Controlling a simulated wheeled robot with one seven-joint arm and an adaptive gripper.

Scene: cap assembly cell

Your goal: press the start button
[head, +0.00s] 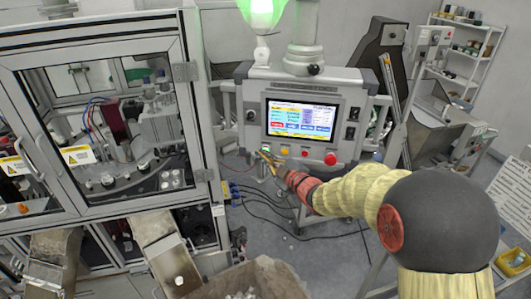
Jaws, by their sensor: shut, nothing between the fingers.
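The control panel (257,120) stands in the middle of the head view, with a lit screen (300,118) and a row of buttons below it. A small pale button (265,148) is at the left of the row; its colour and whether it is the start button are hard to tell. A yellow button (284,150), a small red one (305,153) and a large red knob (331,159) follow to the right. My gripper (267,159) is shut and empty, its tips just below the leftmost button. I cannot tell whether they touch the panel.
A glass-doored machine (190,110) stands left of the panel. A green lamp (262,12) glows above it. Dark cables (275,229) lie on the floor below. A cardboard box (205,291) is at the front, and a grey machine (455,115) and shelves (468,32) are at the right.

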